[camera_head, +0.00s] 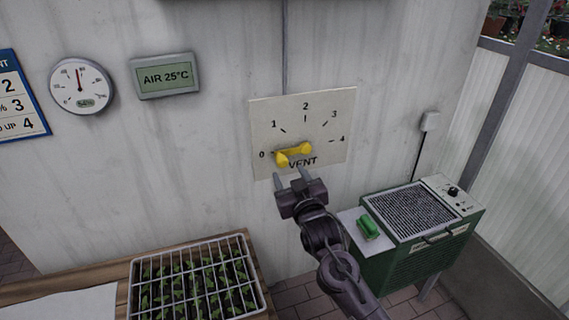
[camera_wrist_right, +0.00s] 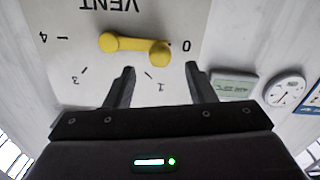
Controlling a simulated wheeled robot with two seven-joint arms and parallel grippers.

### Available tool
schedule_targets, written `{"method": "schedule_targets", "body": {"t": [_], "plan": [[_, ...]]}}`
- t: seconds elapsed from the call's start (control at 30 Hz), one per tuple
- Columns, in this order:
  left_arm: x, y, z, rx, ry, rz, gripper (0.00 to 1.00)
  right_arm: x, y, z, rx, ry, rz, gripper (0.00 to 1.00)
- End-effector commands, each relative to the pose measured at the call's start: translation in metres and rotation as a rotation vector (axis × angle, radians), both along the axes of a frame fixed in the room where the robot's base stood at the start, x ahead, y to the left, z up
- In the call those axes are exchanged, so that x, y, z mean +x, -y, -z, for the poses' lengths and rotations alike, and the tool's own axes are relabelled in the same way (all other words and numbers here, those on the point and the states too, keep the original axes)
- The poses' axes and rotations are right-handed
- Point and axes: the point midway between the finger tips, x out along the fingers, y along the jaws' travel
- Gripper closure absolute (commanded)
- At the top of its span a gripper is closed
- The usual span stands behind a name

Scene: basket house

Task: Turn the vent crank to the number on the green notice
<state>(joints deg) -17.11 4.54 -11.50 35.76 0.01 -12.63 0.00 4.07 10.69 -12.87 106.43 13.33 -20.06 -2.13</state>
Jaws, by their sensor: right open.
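The yellow vent crank (camera_head: 293,155) is on a pale plate (camera_head: 330,112) on the wall, marked 0 to 4 above the word VENT. Its hub end is near the plate's middle and its knob end points toward 0. In the right wrist view the crank (camera_wrist_right: 135,45) appears upside down. My right gripper (camera_head: 290,174) is open just below the crank in the head view, its fingertips (camera_wrist_right: 159,68) on either side of the knob end's line but apart from it. No green notice shows; a blue-edged notice (camera_head: 18,95), cut off at left, shows 2, 3 and 4.
A dial gauge (camera_head: 81,86) and an AIR 25°C display (camera_head: 165,76) hang left of the plate. A seedling tray (camera_head: 133,290) stands on a bench below. A green heater (camera_head: 425,255) with a green object (camera_head: 368,227) beside its grille stands at lower right.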

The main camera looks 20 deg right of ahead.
Motion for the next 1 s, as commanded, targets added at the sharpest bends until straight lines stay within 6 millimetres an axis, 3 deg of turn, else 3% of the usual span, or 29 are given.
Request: {"method": "schedule_targets", "body": {"t": [0.1, 0.3, 0.67, 1.0], "plan": [[0.0, 0.002, -0.007, -0.003, 0.0, 0.001, 0.64, 0.021, 0.0, -0.003, 0.001, 0.001, 0.0, 0.5], [0.0, 0.002, -0.012, -0.003, -0.001, 0.001, 0.64, 0.043, 0.0, -0.001, 0.001, 0.001, 0.0, 0.5], [-0.003, 0.001, -0.012, -0.001, -0.004, 0.0, 0.64, 0.049, 0.0, 0.001, 0.001, -0.001, -0.001, 0.5], [-0.003, -0.002, -0.012, 0.002, -0.005, -0.001, 0.64, 0.049, 0.0, 0.001, 0.001, -0.001, -0.001, 0.92]]}}
